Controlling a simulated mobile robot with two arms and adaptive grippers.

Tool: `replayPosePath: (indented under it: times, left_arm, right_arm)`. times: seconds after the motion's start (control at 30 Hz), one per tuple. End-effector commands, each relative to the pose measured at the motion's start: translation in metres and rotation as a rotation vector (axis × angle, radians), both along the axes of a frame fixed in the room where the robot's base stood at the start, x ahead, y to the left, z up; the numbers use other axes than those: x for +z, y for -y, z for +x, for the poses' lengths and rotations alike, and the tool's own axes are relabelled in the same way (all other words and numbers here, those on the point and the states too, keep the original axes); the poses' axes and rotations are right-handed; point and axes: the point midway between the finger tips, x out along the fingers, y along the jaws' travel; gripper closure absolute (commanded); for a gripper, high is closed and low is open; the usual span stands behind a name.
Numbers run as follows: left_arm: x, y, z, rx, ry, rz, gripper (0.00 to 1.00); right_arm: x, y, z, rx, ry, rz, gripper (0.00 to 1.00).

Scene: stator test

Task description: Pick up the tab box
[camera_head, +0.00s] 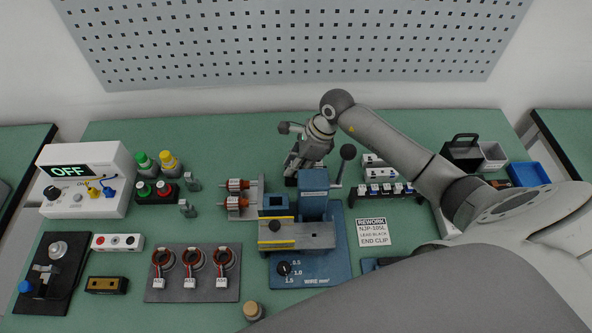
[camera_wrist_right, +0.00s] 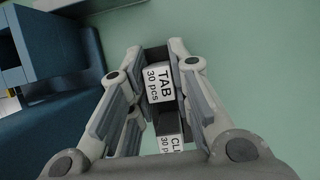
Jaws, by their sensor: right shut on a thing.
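The tab box (camera_wrist_right: 158,85), a small dark box with a white label reading "TAB 30 pcs", is between the fingers of my right gripper (camera_wrist_right: 155,100) in the wrist view. My right gripper is shut on it. In the head view the right gripper (camera_head: 303,163) points down just behind the blue press at the middle of the bench. The tab box cannot be made out clearly there. Whether it touches the bench is hard to tell. My left gripper is not in view.
The blue press (camera_head: 314,185) with a lever stands close in front. White connector blocks (camera_head: 380,172) stand to the right. Green bench lies clear behind the gripper.

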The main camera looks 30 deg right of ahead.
Motion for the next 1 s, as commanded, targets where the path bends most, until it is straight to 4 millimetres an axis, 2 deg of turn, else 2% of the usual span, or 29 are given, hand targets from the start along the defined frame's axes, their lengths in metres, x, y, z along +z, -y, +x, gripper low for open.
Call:
replayPosePath:
  times: [0.23, 0.33, 0.73, 0.83, 1.0]
  left_arm:
    - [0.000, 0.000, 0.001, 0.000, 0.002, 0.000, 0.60]
    - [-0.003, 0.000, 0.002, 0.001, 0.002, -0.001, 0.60]
    - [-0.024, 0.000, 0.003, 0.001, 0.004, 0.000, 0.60]
    - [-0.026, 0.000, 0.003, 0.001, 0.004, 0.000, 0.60]
    - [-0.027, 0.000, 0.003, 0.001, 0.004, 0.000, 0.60]
  right_arm:
    - [0.001, 0.000, 0.000, 0.000, 0.001, 0.000, 1.00]
    - [0.008, 0.001, 0.002, 0.000, 0.005, -0.001, 1.00]
    - [0.082, 0.001, 0.001, 0.001, 0.006, -0.002, 1.00]
    - [0.093, 0.000, 0.001, -0.001, 0.004, -0.001, 1.00]
    - [0.101, 0.000, 0.000, 0.001, 0.001, -0.001, 1.00]
